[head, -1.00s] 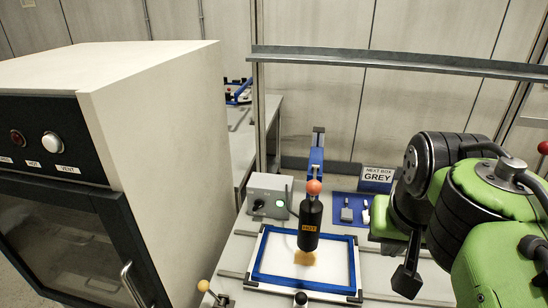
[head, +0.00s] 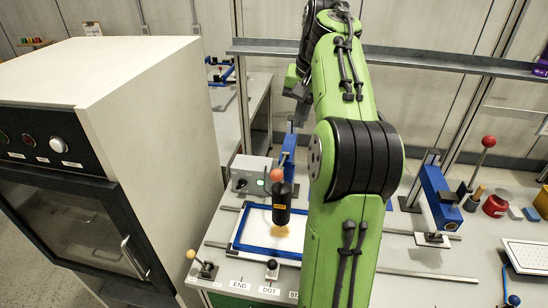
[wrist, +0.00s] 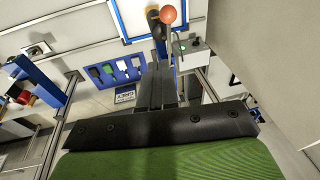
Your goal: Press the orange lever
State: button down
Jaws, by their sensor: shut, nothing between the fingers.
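The orange ball (head: 277,174) of the lever shows in the head view just above a black cylinder with a yellow label (head: 281,203). In the wrist view the orange ball (wrist: 168,14) tops a thin rod at the upper middle. My gripper (wrist: 158,70) is shut and empty, with its dark fingers pointing up the picture towards the rod. The fingers overlap the rod's lower end in the picture; I cannot tell whether they touch it. In the head view my gripper is mostly hidden beyond my green arm, beyond the lever.
A blue frame (head: 238,246) lies under the black cylinder. A grey control box (head: 249,172) with a green light stands behind it. A yellow-knobbed lever (head: 191,254) is at the front left, a large oven (head: 150,130) further left. A blue press (head: 437,195) stands right of my arm.

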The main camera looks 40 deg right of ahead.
jog(key=shift+a+b+x, duration=0.35)
jog(key=shift+b+x, duration=0.3)
jog(key=shift+x, duration=1.6)
jog(key=shift+a+b+x, duration=0.4)
jog(key=shift+b+x, duration=0.25)
jog(key=shift+x, duration=1.6)
jog(key=shift+a+b+x, duration=0.35)
jog(key=shift+b+x, duration=0.3)
jog(key=shift+x, duration=1.6)
jog(key=shift+s+f, duration=0.1)
